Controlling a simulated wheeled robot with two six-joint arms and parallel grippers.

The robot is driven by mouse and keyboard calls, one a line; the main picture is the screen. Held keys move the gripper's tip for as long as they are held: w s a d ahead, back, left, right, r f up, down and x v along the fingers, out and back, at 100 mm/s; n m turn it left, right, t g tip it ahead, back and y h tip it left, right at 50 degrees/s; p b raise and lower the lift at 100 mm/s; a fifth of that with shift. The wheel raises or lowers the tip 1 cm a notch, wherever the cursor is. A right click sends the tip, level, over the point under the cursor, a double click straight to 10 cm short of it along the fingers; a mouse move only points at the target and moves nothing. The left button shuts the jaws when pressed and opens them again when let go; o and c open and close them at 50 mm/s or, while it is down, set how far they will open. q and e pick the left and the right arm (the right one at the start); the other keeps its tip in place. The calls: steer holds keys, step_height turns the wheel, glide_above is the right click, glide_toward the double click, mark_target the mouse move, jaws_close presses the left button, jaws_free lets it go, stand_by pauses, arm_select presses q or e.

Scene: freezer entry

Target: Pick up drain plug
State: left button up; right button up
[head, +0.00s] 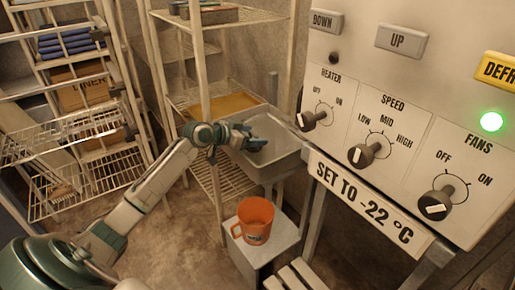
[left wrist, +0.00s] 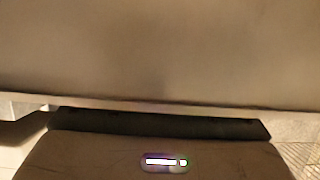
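My left gripper (head: 254,143) reaches into the grey sink basin (head: 287,167) in the head view. Its dark fingers are small there, and I cannot tell whether they are open or shut, or whether anything is between them. I cannot make out a drain plug in either view; the gripper hides part of the basin. In the left wrist view a plain pale surface fills the upper part, very close, above the dark gripper body. The fingertips do not show there. My right gripper is not in view.
An orange mug (head: 255,221) stands on a pale box (head: 246,254) below the basin. A control panel (head: 405,110) with knobs and a lit green lamp fills the right. Wire shelves (head: 120,165) with blue folded stacks (head: 66,40) and a cardboard box (head: 80,88) stand left.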

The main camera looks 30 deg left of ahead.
arm_select(q)
steer(key=shift+w+d+f, duration=0.1)
steer(key=shift+w+d, duration=0.15)
steer(key=shift+d, duration=0.05)
steer(key=c, duration=0.7)
steer(key=shift+s+a, duration=0.15)
steer(key=c, duration=0.6)
